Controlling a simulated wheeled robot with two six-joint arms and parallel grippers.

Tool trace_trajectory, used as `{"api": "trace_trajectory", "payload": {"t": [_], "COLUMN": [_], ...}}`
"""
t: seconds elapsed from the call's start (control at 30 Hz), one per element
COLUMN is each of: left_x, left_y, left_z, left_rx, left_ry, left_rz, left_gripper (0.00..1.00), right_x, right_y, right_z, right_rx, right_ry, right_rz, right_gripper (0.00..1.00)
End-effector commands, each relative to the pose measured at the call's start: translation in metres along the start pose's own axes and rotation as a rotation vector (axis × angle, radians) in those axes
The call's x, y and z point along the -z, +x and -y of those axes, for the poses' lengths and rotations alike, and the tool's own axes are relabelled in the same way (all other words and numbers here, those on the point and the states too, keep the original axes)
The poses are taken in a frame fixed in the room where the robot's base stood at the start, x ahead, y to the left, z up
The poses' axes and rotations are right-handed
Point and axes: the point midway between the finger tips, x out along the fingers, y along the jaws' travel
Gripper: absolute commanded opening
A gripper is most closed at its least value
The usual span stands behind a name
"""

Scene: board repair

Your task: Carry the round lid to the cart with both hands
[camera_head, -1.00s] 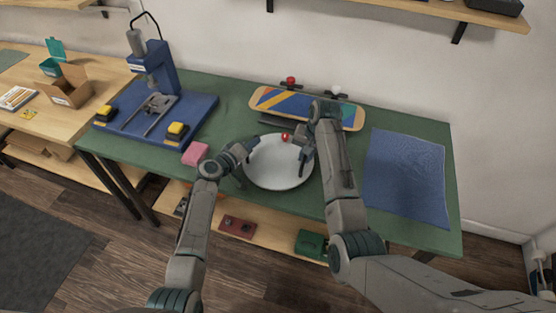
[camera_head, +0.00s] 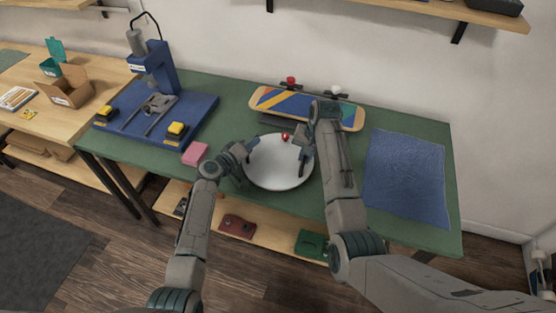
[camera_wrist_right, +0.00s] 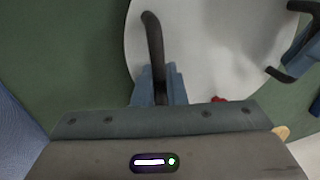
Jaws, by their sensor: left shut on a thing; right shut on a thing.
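The round lid (camera_head: 280,175) is a white disc with a red knob (camera_head: 285,136), at the front middle of the green workbench. My left gripper (camera_head: 246,162) is shut on its left edge. My right gripper (camera_head: 303,158) is shut on its right side. In the right wrist view the right gripper's dark fingers (camera_wrist_right: 155,50) lie over the rim of the white lid (camera_wrist_right: 215,60), and part of the left gripper (camera_wrist_right: 290,62) shows at the upper right. I cannot tell whether the lid touches the bench. I cannot make out a cart.
A skateboard deck (camera_head: 305,107) lies behind the lid. A blue mat (camera_head: 405,178) is to the right, a pink block (camera_head: 194,154) to the left. A blue press (camera_head: 160,85) stands at the bench's left. A wooden table (camera_head: 85,62) with boxes is farther left. Bare green bench top (camera_head: 225,115) shows between.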

Motion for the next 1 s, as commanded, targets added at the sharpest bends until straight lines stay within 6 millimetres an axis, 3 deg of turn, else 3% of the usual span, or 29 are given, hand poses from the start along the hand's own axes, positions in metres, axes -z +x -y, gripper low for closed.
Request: {"api": "trace_trajectory", "payload": {"t": [0.37,1.0], "left_x": [0.004,0.027], "left_y": [-0.002,-0.011], "left_z": [-0.004,-0.041], "left_rx": [0.002,0.002], "left_ry": [0.002,0.003], "left_rz": [-0.001,-0.001], "left_gripper": [0.00,0.00], "right_x": [0.002,0.002], "right_y": [-0.007,-0.051], "right_z": [0.001,0.009], "right_rx": [0.000,-0.001], "right_ry": [0.000,0.001], "right_rz": [-0.004,-0.005], "right_gripper": [0.00,0.00]}}
